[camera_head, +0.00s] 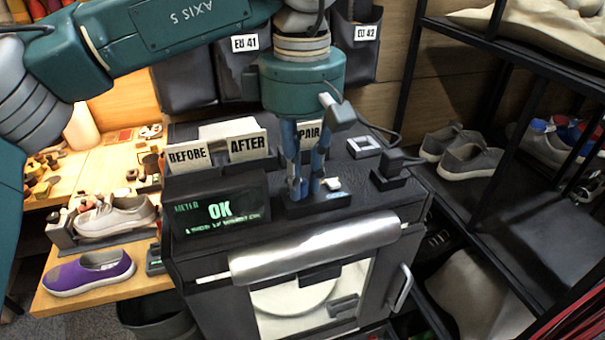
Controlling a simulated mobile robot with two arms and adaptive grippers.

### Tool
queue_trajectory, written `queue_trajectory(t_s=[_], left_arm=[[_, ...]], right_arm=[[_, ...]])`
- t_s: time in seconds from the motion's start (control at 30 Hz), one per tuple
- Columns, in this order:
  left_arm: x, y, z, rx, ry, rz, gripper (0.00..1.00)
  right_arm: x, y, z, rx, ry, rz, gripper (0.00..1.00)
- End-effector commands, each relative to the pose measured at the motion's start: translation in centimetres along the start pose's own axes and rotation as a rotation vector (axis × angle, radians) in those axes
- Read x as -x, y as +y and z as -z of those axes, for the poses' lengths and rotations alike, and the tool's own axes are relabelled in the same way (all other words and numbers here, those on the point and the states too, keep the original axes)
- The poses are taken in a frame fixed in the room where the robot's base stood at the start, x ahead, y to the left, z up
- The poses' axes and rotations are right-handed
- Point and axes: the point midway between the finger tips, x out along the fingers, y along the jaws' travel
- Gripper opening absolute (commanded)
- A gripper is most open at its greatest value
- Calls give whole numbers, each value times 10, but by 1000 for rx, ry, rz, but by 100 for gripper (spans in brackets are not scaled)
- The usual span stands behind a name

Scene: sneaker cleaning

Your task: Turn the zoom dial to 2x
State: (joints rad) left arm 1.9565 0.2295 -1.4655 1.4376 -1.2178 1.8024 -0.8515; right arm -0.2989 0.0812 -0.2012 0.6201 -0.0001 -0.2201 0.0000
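My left gripper (307,190) comes down from above with its blue fingers pointing at a low black block (318,205) on top of the dark cabinet. A narrow gap shows between the fingers. I cannot tell if the tips hold anything. A small white piece (333,184) sits on the block just right of the tips. No zoom dial or 2x mark can be made out; the fingers may hide it. My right gripper is not in view.
Cards reading BEFORE (187,157), AFTER (248,144) and PAIR (308,134) stand behind the gripper. A black block with a cable (390,178) is to the right. A purple shoe (88,273) and a pale sneaker (116,216) are on the left bench. Dark shelves (520,230) flank the right.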

Motion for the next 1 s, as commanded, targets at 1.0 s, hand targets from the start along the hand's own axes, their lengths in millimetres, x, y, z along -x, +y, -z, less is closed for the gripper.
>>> queue_trajectory(t_s=[1.0], left_arm=[[3, 0, -1, 79, -2, 1, 35]], right_arm=[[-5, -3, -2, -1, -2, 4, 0]])
